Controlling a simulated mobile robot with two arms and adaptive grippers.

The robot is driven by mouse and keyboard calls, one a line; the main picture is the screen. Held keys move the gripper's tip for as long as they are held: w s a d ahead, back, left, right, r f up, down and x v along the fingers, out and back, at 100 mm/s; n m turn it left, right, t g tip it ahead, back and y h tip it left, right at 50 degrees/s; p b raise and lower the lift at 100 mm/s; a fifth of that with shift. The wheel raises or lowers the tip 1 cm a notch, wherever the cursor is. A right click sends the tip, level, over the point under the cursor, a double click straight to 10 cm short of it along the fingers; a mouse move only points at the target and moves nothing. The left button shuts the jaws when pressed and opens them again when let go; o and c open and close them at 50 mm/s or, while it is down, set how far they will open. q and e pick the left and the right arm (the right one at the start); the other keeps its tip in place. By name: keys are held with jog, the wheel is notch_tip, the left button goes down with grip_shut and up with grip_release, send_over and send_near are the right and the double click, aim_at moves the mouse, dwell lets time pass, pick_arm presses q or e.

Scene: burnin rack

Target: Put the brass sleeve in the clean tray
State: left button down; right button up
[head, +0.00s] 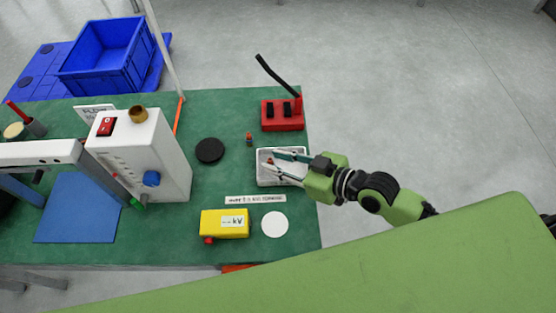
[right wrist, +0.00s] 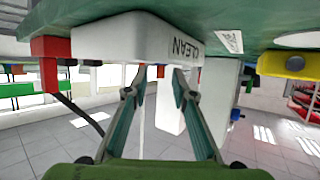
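The clean tray (head: 262,180) is a white shallow tray near the right end of the green bench; its CLEAN label shows in the right wrist view (right wrist: 110,42). A short brass-coloured sleeve (head: 138,113) stands on top of the white instrument box. My right gripper (head: 269,162) is over the tray, its fingers pointing left. Its fingertips are apart in the right wrist view (right wrist: 160,78), with no brass part between them. A small red piece shows between the fingertips; I cannot tell whether it touches them. My left gripper is not in view.
The white instrument box (head: 155,150) rises left of centre. A red holder (head: 283,114) stands behind the tray, and a small coloured part (head: 249,138) to its left. A black disc (head: 209,150), yellow kV box (head: 225,223) and white disc (head: 274,224) lie around. A blue crate (head: 105,55) is beyond the bench.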

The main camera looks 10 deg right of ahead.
jog(key=shift+s+r, duration=0.1)
jog(key=shift+r, duration=0.1)
jog(key=v, duration=1.1)
jog(key=shift+s+d, duration=0.25)
jog(key=shift+d, duration=0.05)
jog(key=shift+r, duration=0.1)
